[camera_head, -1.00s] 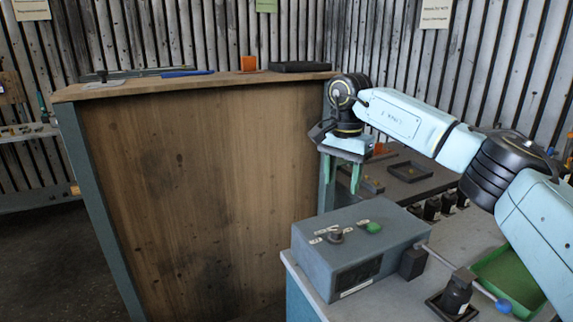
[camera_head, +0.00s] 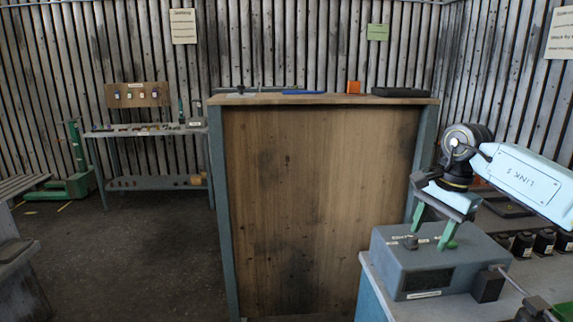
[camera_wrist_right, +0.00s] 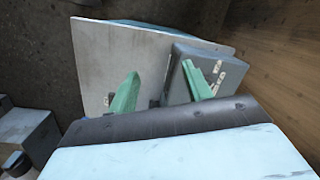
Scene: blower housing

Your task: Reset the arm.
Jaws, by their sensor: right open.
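My right gripper (camera_head: 432,226) is open and empty in the head view, its green fingers pointing down over the grey control box (camera_head: 425,262). Its arm comes in from the right. In the right wrist view, the two green fingertips (camera_wrist_right: 166,84) stand apart with nothing between them. The grey box (camera_wrist_right: 198,72) and the pale table top (camera_wrist_right: 120,62) show beyond them. I cannot tell whether a finger touches the box. My left gripper does not show in any view.
A tall wooden-fronted bench (camera_head: 320,200) stands left of the box, with a blue item (camera_head: 303,92), an orange item (camera_head: 353,87) and a black tray (camera_head: 401,92) on top. Several dark parts (camera_head: 522,244) stand at right. A shelf table (camera_head: 150,131) stands at back left. Floor (camera_head: 120,250) is open at left.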

